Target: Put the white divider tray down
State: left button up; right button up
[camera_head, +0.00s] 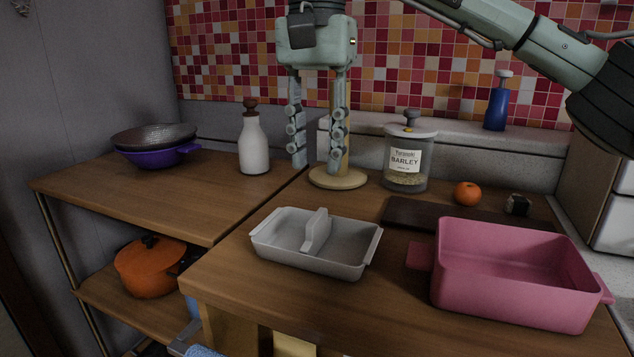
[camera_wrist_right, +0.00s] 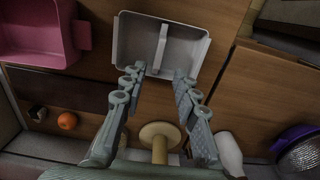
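The white divider tray (camera_head: 272,250), light grey-white with a raised divider across its middle, sits upright on the wooden counter, left of the pink dish. It also shows in the wrist view (camera_wrist_right: 188,50). My right gripper (camera_head: 316,164) points down behind and above the tray in the head view. Its two fingers are apart with nothing between them, and it looks clear of the tray. The wrist view shows the same open fingers (camera_wrist_right: 159,76), with the tray past their tips. My left gripper is in neither view.
A wooden stand with a round base (camera_head: 338,179) is close behind my right gripper. A white bottle (camera_head: 254,148) stands left, a barley jar (camera_head: 407,160) right. A pink dish (camera_head: 505,290), dark board (camera_head: 400,213) and orange (camera_head: 467,193) occupy the right side. The left counter's front is clear.

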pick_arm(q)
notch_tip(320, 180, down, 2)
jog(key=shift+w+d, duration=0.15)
pick_arm(e)
notch_tip(320, 180, up, 4)
jog(key=shift+f, duration=0.25)
